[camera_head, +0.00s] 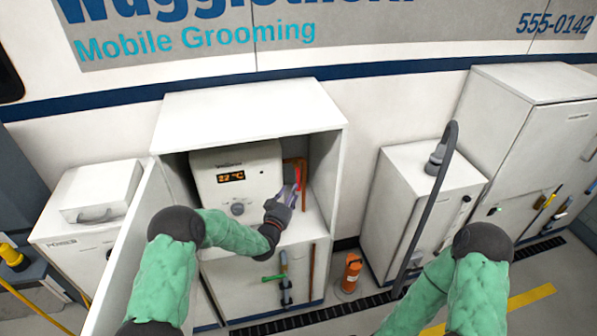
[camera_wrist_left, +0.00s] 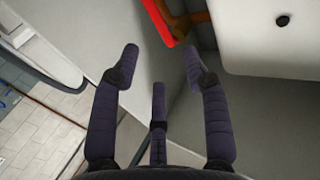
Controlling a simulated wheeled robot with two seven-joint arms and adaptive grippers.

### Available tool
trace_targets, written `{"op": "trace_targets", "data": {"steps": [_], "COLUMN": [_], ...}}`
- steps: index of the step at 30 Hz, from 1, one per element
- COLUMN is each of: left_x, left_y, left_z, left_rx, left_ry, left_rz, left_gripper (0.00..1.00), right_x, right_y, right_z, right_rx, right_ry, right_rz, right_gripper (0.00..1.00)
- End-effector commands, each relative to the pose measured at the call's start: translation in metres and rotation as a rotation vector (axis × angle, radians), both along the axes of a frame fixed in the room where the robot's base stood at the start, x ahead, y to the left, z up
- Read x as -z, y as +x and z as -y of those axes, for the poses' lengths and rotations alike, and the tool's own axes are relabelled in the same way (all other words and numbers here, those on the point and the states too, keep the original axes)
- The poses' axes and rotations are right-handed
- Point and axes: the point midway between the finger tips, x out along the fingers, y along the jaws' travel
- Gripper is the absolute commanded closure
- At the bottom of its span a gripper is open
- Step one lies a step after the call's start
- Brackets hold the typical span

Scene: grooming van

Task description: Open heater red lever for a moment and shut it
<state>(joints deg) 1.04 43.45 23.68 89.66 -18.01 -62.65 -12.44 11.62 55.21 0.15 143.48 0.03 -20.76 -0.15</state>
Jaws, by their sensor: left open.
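The heater (camera_head: 209,178) is a white box with a lit orange display, inside an open-fronted cabinet (camera_head: 240,112). The red lever (camera_head: 298,177) is beside its right side, by a copper pipe (camera_head: 301,161), partly covered by my gripper in the head view. My left gripper (camera_head: 291,188) is in the cabinet at the lever. In the left wrist view the open, empty fingers (camera_wrist_left: 160,65) are apart, and the red lever (camera_wrist_left: 158,22) is just beyond them at the top, with the heater (camera_wrist_left: 275,45) at upper right. Contact with the lever is not visible. My right gripper is out of view.
The cabinet's open door (camera_head: 128,250) stands left of my left arm. A white unit (camera_head: 407,205) with a grey hose (camera_head: 432,205) is at right.

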Motion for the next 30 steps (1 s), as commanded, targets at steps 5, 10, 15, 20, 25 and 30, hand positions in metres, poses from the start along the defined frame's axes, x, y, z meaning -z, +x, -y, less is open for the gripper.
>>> {"op": "trace_targets", "data": {"steps": [5,10,15,20,25,30], "left_x": [0.003,0.003,0.003,0.002,0.002,0.002], "left_y": [0.026,0.056,0.079,0.091,0.095,0.095], "left_z": [0.008,0.016,0.022,0.026,0.027,0.027], "left_rx": [0.0,-0.001,-0.001,-0.001,0.0,-0.001], "left_ry": [-0.001,-0.001,-0.001,-0.001,-0.001,-0.001], "left_rz": [-0.001,-0.001,-0.003,-0.003,-0.005,-0.005], "left_gripper": [0.54,0.54,0.54,0.54,0.54,0.54], "right_x": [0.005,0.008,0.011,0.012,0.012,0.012], "right_y": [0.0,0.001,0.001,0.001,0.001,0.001], "right_z": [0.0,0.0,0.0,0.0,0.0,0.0], "right_rx": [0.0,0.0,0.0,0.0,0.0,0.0], "right_ry": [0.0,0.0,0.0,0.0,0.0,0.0], "right_rz": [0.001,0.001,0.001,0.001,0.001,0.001], "right_gripper": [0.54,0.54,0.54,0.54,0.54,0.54]}}
